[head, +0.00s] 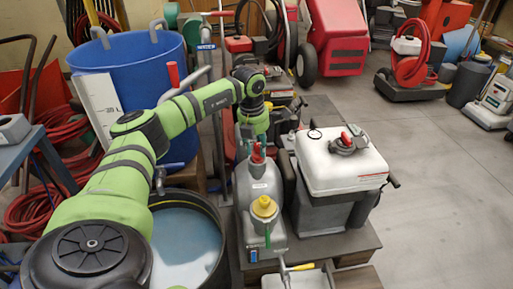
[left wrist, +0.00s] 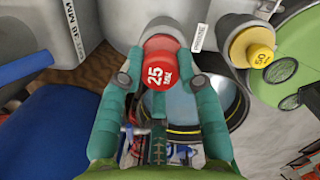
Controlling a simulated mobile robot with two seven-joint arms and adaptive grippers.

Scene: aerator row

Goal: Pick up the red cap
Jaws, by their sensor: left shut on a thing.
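The red cap (left wrist: 162,75), marked 25 MM, sits between the two green fingers of my left gripper (left wrist: 158,64) in the left wrist view. The fingers are shut on its sides. In the head view the red cap (head: 257,154) shows at the top of a grey rounded tank (head: 258,184), directly below the end of my left arm. My left gripper is partly hidden there. I cannot tell whether the cap is still seated on the tank. My right gripper is not in view.
A yellow cap (head: 264,207) stands just in front of the tank; it also shows in the left wrist view (left wrist: 252,48). A white-topped tank (head: 340,168) stands close on the right. A water-filled black tub (head: 216,213) is at the left. Open floor (head: 440,190) lies at the right.

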